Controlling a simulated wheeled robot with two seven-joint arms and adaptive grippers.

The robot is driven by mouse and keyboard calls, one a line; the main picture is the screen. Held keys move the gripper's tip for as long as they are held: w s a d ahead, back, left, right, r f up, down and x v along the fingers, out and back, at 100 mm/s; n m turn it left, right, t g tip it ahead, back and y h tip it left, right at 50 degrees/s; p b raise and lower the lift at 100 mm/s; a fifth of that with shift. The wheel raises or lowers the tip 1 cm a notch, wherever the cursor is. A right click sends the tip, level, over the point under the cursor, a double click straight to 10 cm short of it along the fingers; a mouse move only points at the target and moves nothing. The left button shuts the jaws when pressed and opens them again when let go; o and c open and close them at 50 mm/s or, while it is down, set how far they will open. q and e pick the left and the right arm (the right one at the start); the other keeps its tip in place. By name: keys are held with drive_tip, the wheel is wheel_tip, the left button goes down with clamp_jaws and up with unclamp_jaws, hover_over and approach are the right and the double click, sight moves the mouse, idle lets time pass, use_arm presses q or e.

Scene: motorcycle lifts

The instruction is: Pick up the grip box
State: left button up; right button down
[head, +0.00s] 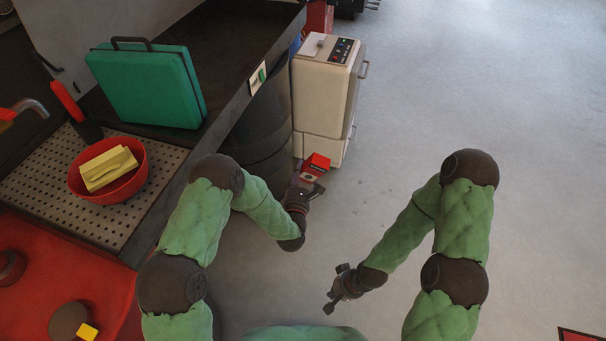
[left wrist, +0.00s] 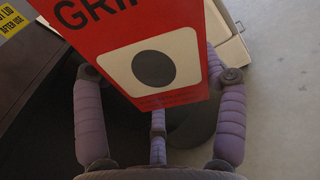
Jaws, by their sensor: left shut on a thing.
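The grip box is a red carton with a white panel and a dark disc. In the head view the grip box (head: 316,164) is at my left gripper (head: 306,186), over the grey floor in front of the cream cabinet. In the left wrist view the grip box (left wrist: 135,40) fills the upper middle, with part of its lettering, "GRI", cut off at the top. My left gripper's fingers (left wrist: 160,95) stand on both sides of it, shut on it. My right gripper (head: 335,295) hangs empty over the floor; its fingers look apart.
The dark bench (head: 235,45) on the left carries a green case (head: 150,88). A red bowl (head: 110,192) with a yellow block stands on the perforated tray (head: 48,178). The cream cabinet (head: 320,85) stands close behind the grip box.

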use_arm(q)
drive_tip(key=shift+r, duration=0.1)
idle(0.3)
drive_tip(key=shift+r, duration=0.25)
drive_tip(key=shift+r+p, duration=0.4)
drive_tip(key=shift+p, duration=0.1)
drive_tip(key=s+a+p, duration=0.2)
drive_tip(key=s+a, duration=0.1)
drive_tip(key=s, duration=0.6)
drive_tip(key=s+a+p, duration=0.1)
drive_tip(key=s+a, duration=0.2)
drive_tip(key=s, duration=0.7)
drive_tip(key=shift+f+p, duration=0.15)
drive_tip(key=shift+p, duration=0.2)
drive_tip(key=shift+a, duration=0.1)
drive_tip(key=shift+g+p, duration=0.6)
drive_tip(key=shift+p, duration=0.7)
